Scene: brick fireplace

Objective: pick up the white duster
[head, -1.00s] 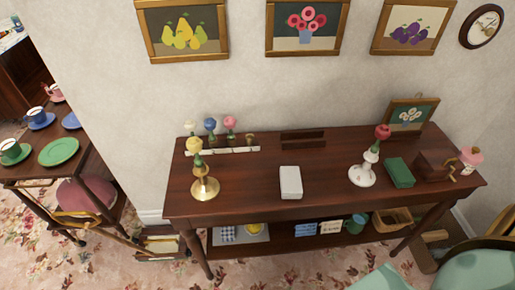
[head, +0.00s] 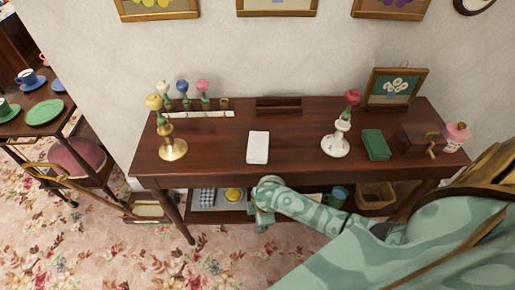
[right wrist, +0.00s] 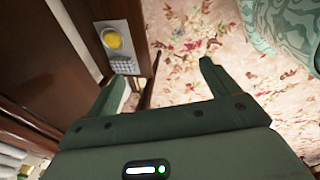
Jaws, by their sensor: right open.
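The white duster (head: 258,147) looks like a flat, folded white block and lies on the dark table top, left of its middle, near the front edge. My right gripper (head: 263,222) is in front of the table, below the top and lower in the picture than the duster, apart from it. In the right wrist view my right gripper (right wrist: 165,78) is open, with nothing between its fingers and floor and lower shelf beyond. My left gripper is not in view.
On the table (head: 210,163) are a brass candlestick (head: 173,150), a white candlestick (head: 336,144), a green folded block (head: 376,144) and a wooden box (head: 420,138). The lower shelf holds a tray with a yellow item (head: 233,194). The table top around the duster is clear.

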